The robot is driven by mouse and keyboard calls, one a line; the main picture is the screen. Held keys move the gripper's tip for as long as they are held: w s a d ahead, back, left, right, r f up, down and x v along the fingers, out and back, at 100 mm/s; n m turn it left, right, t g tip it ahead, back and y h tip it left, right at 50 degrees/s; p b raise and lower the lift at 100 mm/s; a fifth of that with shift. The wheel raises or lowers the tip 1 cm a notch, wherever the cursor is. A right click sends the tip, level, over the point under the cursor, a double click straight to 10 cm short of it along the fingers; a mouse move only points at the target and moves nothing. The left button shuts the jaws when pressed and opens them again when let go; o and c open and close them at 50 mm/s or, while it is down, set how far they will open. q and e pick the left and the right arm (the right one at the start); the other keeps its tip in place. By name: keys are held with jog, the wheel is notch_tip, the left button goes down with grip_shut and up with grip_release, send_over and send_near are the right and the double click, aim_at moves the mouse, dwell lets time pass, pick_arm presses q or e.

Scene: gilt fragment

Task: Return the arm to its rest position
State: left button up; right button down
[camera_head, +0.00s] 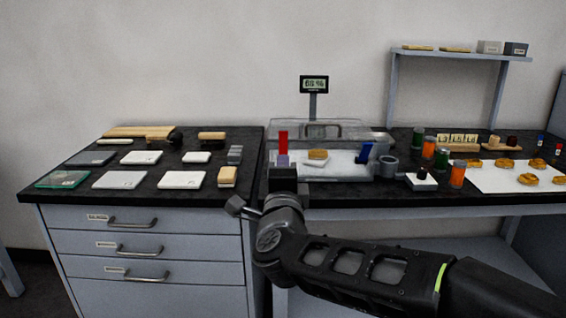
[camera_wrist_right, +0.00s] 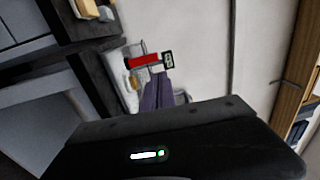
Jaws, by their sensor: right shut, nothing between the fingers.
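My right arm comes in from the right across the lower part of the head view. My right gripper (camera_head: 283,159) points away from me, in front of the clear balance case (camera_head: 345,130). Its fingers are shut and hold nothing. A red upright piece (camera_head: 283,142) shows just beyond the fingertips; I cannot tell whether it touches them. In the right wrist view the shut fingers (camera_wrist_right: 157,82) show above my dark wrist, with the red piece (camera_wrist_right: 144,62) beyond them. My left arm and gripper are not in view.
A display (camera_head: 314,85) stands behind the case, which holds a gilt fragment (camera_head: 318,154) and a blue piece (camera_head: 365,153). Orange jars (camera_head: 457,174) and a white sheet (camera_head: 510,178) lie right. The left drawer cabinet (camera_head: 150,240) bears pads and brushes. A shelf (camera_head: 460,54) stands behind.

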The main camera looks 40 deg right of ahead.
dwell(0.5)
jog(key=w+a+f+n+y, duration=0.4)
jog(key=a+f+n, duration=0.2)
jog(key=f, duration=0.1)
jog(key=w+a+f+n+y, duration=0.3)
jog(key=a+f+n+y, duration=0.15)
jog(key=f+n, duration=0.2)
jog(key=s+a+f+n+g+y, duration=0.1)
jog(key=a+f+n+g+y, duration=0.3)
jog(key=f, duration=0.6)
jog(key=a+f+n, duration=0.2)
jog(key=a+f, duration=0.3)
jog(key=f, duration=0.5)
jog(key=s+a+f+n+g+y, duration=0.1)
jog(key=s+a+f+n+g, duration=0.1)
jog(key=s+a+f, duration=0.45)
jog(key=s+a+f+n+g+y, duration=0.1)
jog(key=s+f+n+g, duration=0.15)
jog(key=f, duration=0.75)
jog(key=s+a+f+g+y, duration=0.1)
jog(key=s+a+f+g, duration=0.2)
jog(key=s+f, duration=0.5)
jog(key=s+a+f+g, duration=0.3)
jog(key=s+f, duration=0.2)
jog(key=s, duration=0.6)
notch_tip(320, 180, up, 20)
jog(key=p, duration=2)
jog(key=shift+s+n+p, duration=0.3)
jog(key=shift+s+p, duration=0.05)
